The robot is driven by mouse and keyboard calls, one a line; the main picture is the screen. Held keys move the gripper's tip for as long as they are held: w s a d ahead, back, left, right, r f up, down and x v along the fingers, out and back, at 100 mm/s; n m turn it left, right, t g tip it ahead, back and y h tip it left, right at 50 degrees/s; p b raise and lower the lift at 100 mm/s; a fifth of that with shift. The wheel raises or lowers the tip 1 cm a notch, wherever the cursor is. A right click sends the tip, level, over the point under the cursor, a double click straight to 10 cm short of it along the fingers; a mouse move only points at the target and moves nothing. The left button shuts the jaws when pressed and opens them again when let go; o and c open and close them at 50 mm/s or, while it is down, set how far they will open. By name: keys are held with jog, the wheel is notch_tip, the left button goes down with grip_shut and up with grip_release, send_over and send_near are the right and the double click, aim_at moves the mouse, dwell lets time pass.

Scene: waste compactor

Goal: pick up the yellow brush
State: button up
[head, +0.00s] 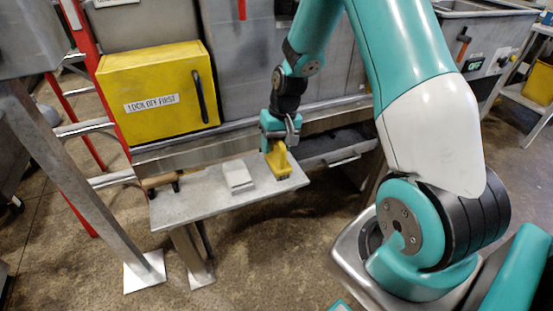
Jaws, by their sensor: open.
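The yellow brush (278,159) stands on the right part of a small grey metal table (205,207), near its right end. My gripper (270,143) is directly above and at the brush, pointing down, with its fingers around or beside the brush's upper part. The gripper is open. The fingertips are partly hidden, so I cannot tell whether they touch the brush.
A white block (237,177) lies on the table left of the brush. A dark-ended object with a wooden part (160,181) is at the table's left end. A yellow box (158,88) with a black handle stands behind. A red ladder (88,75) is at left.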

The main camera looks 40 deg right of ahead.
jog(key=shift+f, duration=0.2)
grip_shut()
jog(key=shift+r, duration=0.15)
notch_tip(320, 180, up, 20)
jog(key=p, duration=0.1)
jog(key=shift+p, duration=0.35)
